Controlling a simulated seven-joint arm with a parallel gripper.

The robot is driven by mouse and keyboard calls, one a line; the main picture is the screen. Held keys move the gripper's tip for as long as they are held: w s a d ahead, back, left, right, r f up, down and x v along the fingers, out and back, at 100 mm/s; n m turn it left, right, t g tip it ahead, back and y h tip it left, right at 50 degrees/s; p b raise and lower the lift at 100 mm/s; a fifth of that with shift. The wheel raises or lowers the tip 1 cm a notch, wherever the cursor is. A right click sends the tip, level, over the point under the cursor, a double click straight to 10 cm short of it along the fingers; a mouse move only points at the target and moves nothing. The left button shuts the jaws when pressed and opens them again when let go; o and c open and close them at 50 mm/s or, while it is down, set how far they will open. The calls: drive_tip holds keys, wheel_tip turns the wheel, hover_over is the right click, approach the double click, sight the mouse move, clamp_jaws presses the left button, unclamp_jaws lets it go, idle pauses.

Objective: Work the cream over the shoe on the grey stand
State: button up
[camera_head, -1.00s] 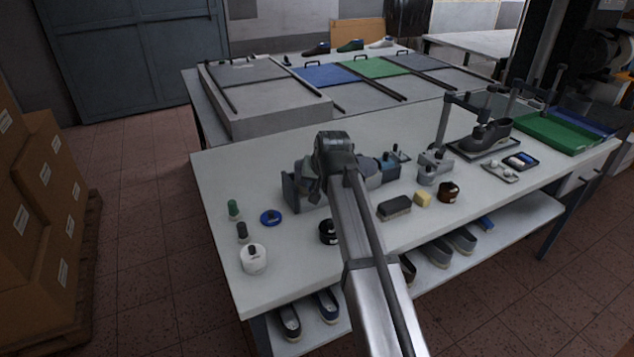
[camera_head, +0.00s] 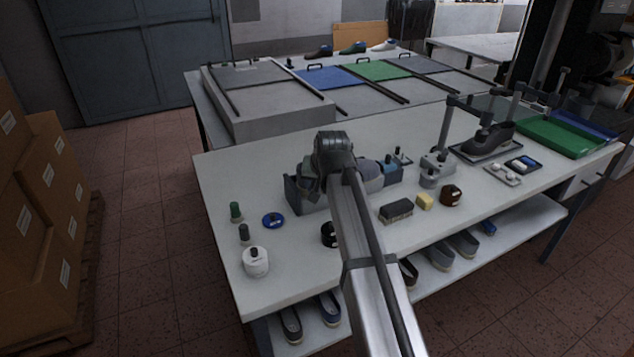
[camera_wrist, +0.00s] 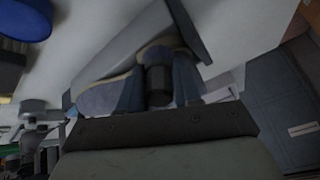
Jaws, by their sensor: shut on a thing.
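My gripper (camera_wrist: 158,90) is shut on a dark cylindrical handle (camera_wrist: 158,78), seen between its two blue-grey fingers in the wrist view. What is on the far end of the handle is hidden. Grey-blue shoe-like shapes with tan edges (camera_wrist: 103,97) lie just beyond the fingers; whether the held thing touches them I cannot tell. In the head view my wrist (camera_head: 333,150) hides the gripper, above a grey holder (camera_head: 305,200) with grey-blue shapes (camera_head: 371,174) beside it.
A brush (camera_head: 396,211), a yellow sponge (camera_head: 425,202) and a brown jar (camera_head: 451,195) stand right of my arm. A white jar (camera_head: 256,262), small bottles and a blue disc (camera_head: 273,221) stand at the left.

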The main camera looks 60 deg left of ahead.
drive_tip(key=shift+a, duration=0.25)
drive_tip(key=shift+w, duration=0.1)
drive_tip(key=shift+w, duration=3.9)
drive_tip(key=shift+s+a, duration=0.15)
drive_tip(key=shift+s, duration=1.85)
drive_tip(key=shift+s+a, duration=0.15)
drive_tip(key=shift+s, duration=1.85)
drive_tip(key=shift+d+r, duration=0.35)
drive_tip(key=shift+r, duration=0.65)
drive_tip(key=shift+d+r, duration=0.3)
drive_tip(key=shift+r, duration=0.7)
drive_tip(key=shift+d+r, duration=0.35)
drive_tip(key=shift+r, duration=0.65)
